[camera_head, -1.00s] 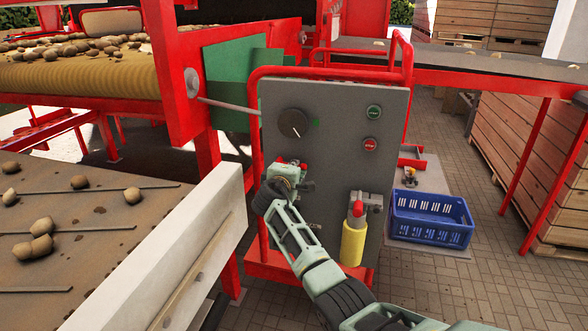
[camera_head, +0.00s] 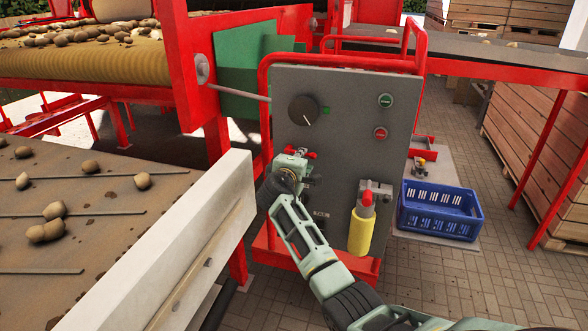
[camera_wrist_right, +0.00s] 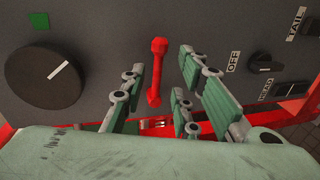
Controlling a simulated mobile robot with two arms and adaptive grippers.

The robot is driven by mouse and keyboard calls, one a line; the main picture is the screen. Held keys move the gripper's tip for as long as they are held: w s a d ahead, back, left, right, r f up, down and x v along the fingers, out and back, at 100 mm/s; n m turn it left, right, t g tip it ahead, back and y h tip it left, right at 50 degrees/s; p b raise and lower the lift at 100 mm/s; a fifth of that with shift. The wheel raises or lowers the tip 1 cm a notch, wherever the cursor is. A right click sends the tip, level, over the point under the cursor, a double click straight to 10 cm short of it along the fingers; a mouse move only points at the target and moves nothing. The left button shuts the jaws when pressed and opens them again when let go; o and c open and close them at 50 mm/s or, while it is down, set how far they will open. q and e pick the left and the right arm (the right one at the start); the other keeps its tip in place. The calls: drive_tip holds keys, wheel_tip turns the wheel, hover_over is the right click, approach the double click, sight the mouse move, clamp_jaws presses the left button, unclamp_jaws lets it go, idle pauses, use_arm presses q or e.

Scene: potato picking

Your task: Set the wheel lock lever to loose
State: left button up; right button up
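A red lever (camera_wrist_right: 156,72) stands nearly upright on the grey control panel (camera_head: 345,115) in the right wrist view; I cannot read a lock or loose label beside it. My right gripper (camera_wrist_right: 160,90) has its green-padded fingers spread on both sides of the lever, and the lever's lower end lies between them. I see gaps on both sides, so it looks ungripped. In the head view, my right gripper (camera_head: 290,162) is at the panel's left side, below the black dial (camera_head: 303,110), and hides part of the lever. My left gripper is not in view.
The black dial also shows in the wrist view (camera_wrist_right: 42,72), left of the lever. A black knob by an OFF label (camera_wrist_right: 234,62) is on the right. A yellow cylinder with a red top (camera_head: 361,230) hangs low on the panel. A blue crate (camera_head: 440,212) stands right.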

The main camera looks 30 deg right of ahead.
drive_tip(key=v, duration=0.9)
drive_tip(key=s+a+f+n+g+y+b, duration=0.1)
drive_tip(key=s+a+f+y, duration=0.15)
drive_tip(key=f, duration=1.05)
drive_tip(key=s+a+f+n+y+b, duration=0.1)
drive_tip(key=a+f+y, duration=0.2)
drive_tip(key=f, duration=1.1)
drive_tip(key=s+a+f+g+y+b, duration=0.1)
drive_tip(key=s+a+f, duration=0.1)
drive_tip(key=s+f, duration=0.35)
drive_tip(key=s+a+f+g+y, duration=0.1)
drive_tip(key=s+a+f, duration=0.15)
drive_tip(key=f, duration=0.65)
drive_tip(key=s+a+f+g+y+b, duration=0.1)
drive_tip(key=s+f, duration=0.3)
drive_tip(key=f, duration=0.3)
drive_tip(key=s+a+f+m+g+y+b, duration=0.1)
drive_tip(key=s+a+f+m+g+y, duration=0.2)
drive_tip(key=s+f, duration=1.5)
drive_tip(key=s+a+f+m+g, duration=0.1)
drive_tip(key=s+f+m, duration=0.1)
drive_tip(key=s, duration=1.1)
drive_tip(key=s+a+f+m+g+b, duration=0.1)
drive_tip(key=s+f, duration=0.3)
drive_tip(key=s, duration=1)
drive_tip(key=shift+s+a+f+m, duration=0.15)
drive_tip(key=shift+a+f+m, duration=0.1)
drive_tip(key=shift+a+m, duration=0.25)
drive_tip(key=shift+y, duration=0.25)
